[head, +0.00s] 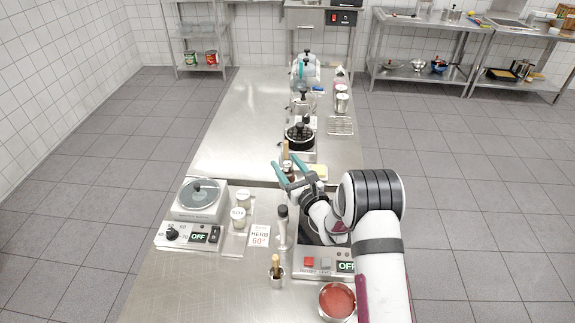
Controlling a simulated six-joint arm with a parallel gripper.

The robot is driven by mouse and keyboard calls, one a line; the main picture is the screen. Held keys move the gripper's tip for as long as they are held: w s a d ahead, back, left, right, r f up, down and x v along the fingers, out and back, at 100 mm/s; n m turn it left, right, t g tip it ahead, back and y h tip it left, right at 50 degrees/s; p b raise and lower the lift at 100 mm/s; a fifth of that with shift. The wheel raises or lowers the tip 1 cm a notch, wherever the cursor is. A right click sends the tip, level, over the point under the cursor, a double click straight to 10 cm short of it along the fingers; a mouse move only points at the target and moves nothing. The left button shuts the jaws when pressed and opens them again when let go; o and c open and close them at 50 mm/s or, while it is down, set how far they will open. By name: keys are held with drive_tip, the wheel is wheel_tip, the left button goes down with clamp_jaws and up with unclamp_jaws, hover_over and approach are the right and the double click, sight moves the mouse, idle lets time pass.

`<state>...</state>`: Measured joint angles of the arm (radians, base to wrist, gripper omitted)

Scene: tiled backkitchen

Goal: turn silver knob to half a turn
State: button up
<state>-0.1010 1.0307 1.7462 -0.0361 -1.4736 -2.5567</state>
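My gripper (286,168), with teal fingers, is above the middle of the steel table, near the seam between its two halves. Its fingers look spread apart, and nothing shows between them. No clearly silver knob can be made out. A dark knob (171,234) sits on the front panel of the left hotplate unit (201,214), beside a display reading OFF (198,237). The gripper is to the right of and beyond this knob, well apart from it. A second unit (322,277) with red and grey buttons and an OFF display is partly hidden by my arm.
A card (259,237) reads HERB 60°. Jars (239,218), a tall grinder (282,228), a steel cup with a brush (276,277) and a bowl of red sauce (337,301) stand nearby. A black pan (299,136) is farther back. The table's left far half is clear.

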drive_tip(key=v, duration=1.5)
drive_tip(key=shift+s+d, duration=0.15)
drive_tip(key=shift+s, duration=0.2)
